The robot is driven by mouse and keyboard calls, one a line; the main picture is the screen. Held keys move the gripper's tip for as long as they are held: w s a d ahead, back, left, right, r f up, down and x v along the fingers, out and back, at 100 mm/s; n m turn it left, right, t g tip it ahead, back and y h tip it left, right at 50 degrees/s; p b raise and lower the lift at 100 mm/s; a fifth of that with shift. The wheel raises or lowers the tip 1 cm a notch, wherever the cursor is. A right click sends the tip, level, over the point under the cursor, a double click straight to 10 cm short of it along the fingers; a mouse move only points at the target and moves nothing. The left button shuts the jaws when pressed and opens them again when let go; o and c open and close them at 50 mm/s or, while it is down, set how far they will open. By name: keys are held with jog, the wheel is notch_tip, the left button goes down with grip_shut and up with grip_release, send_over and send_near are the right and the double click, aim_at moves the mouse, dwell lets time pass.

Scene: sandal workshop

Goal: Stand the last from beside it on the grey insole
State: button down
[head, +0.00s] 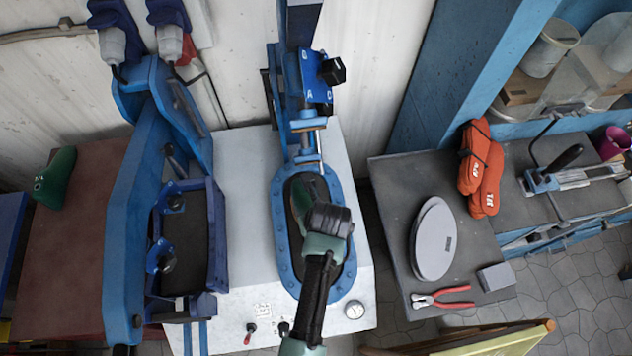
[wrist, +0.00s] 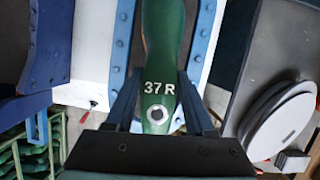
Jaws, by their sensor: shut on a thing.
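A green last (head: 305,190) marked "37 R" is in my gripper (head: 322,222). In the wrist view the last (wrist: 152,50) lies between the two fingers of my gripper (wrist: 157,92), held at the end with a round metal hole. The last is over the dark pad of the blue oval press bed; whether it touches the pad I cannot tell. Pale grey oval pieces, looking like grey insoles (head: 435,240), lie overlapped on the dark grey table at the right, apart from my gripper. They also show in the wrist view (wrist: 282,125).
The blue press (head: 277,230) stands on a white bench. Orange lasts (head: 482,170), red-handled pincers (head: 445,298) and a small grey block (head: 496,277) lie on the right table (head: 395,200). Another green last (head: 55,180) is at far left. A blue machine (head: 135,210) stands left.

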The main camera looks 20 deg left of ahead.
jog(key=shift+f+b, duration=1.3)
jog(key=shift+f, duration=0.65)
jog(key=shift+f, duration=0.2)
jog(key=shift+c, duration=1.2)
grip_release()
jog(key=shift+o, duration=0.3)
jog(key=shift+f, duration=0.1)
jog(key=b+v, duration=0.1)
jog(key=v, duration=1.2)
